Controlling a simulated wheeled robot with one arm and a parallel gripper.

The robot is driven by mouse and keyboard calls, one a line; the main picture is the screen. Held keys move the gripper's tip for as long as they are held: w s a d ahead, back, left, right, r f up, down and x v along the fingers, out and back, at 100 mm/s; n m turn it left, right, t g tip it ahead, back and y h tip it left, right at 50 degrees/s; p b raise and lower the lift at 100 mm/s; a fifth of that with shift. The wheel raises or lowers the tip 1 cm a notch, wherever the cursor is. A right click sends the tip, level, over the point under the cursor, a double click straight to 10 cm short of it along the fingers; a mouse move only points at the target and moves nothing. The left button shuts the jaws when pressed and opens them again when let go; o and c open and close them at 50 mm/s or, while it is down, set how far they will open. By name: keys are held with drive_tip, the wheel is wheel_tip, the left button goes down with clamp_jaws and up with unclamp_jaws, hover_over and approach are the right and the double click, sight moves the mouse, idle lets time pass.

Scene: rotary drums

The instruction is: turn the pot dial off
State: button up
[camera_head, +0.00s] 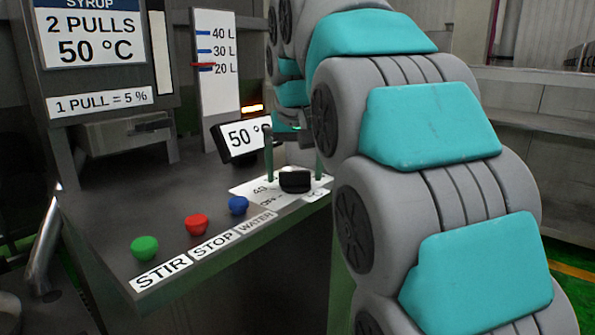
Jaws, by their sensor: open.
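The pot dial is a black knob (295,182) on a white label plate (262,188) at the right end of the dark console. The plate shows a "40" mark and an "OFF" mark to the left of the knob; the rest of the scale is partly hidden. My gripper (294,160) points down, just above and behind the knob, with its two thin green fingers apart on either side. It is open and empty. I cannot tell whether the fingers touch the knob. My arm covers the area to the right of the plate.
Green (144,248), red (197,224) and blue (238,205) buttons line the console's front, by STIR, STOP and WATER labels. A "50 °" display (243,137) stands just left of my gripper. A level gauge (217,65) and a syrup panel (95,50) stand behind.

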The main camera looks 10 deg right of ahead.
drive_tip(key=c, duration=1.2)
drive_tip(key=shift+c, duration=0.2)
drive_tip(key=n+y, duration=0.1)
drive_tip(key=n, duration=0.3)
drive_tip(key=shift+d+n+y, duration=0.1)
drive_tip(key=shift+n+y, duration=0.2)
drive_tip(key=shift+y, duration=0.1)
drive_tip(key=n+y, duration=0.1)
drive_tip(key=n, duration=0.3)
drive_tip(key=shift+d+g, duration=0.1)
drive_tip(key=shift+g, duration=0.2)
drive_tip(key=shift+s+n+y, duration=0.1)
drive_tip(key=shift+n+y, duration=0.2)
drive_tip(key=o, duration=1.2)
